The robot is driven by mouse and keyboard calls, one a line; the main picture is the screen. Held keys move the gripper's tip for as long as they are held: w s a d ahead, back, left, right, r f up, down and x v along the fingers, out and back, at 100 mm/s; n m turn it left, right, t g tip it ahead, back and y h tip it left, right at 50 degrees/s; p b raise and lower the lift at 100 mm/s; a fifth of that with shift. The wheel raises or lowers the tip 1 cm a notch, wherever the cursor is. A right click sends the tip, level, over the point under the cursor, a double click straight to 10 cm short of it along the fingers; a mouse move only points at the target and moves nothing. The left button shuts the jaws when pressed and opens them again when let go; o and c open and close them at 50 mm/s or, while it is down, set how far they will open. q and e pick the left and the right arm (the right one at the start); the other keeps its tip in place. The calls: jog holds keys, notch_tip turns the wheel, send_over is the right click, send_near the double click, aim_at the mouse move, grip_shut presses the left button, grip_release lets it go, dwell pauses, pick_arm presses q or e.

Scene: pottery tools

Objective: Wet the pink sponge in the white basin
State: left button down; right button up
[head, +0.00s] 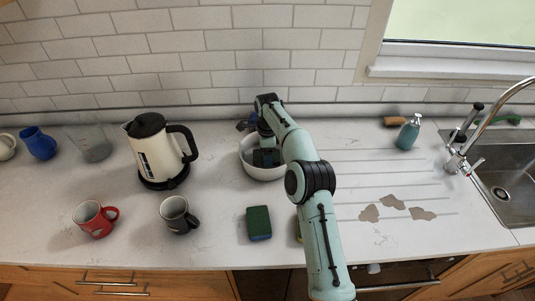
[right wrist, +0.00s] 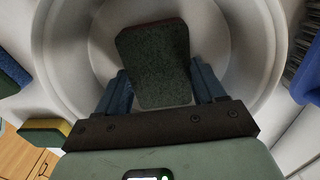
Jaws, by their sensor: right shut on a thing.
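The white basin (head: 247,168) stands on the counter near the back wall, mostly behind my right arm; its round wall (right wrist: 50,60) fills much of the right wrist view. My right gripper (head: 266,157) is down inside the basin. In the right wrist view my right gripper (right wrist: 160,88) is shut on a sponge (right wrist: 155,62) with a dark green pad facing the camera and a thin reddish edge at its top, which fits the pink sponge. I cannot tell whether the sponge touches the basin floor or whether there is water. My left gripper is not in view.
A green-topped blue sponge (head: 258,223) lies in front of the basin; a yellow-green sponge (right wrist: 45,131) is near it, mostly behind my arm in the head view. A blue brush (right wrist: 306,75) is beside the basin. A kettle (head: 157,152), mugs, soap bottle (head: 408,132) and sink (head: 510,180) stand around.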

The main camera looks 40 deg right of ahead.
dwell(0.3)
jog(key=shift+r+p, duration=1.05)
jog(key=shift+r, duration=1.75)
jog(key=shift+r+p, duration=0.3)
jog(key=shift+r, duration=0.9)
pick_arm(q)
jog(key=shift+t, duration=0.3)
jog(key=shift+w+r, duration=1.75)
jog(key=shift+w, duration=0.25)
pick_arm(e)
jog(key=shift+r, duration=1.35)
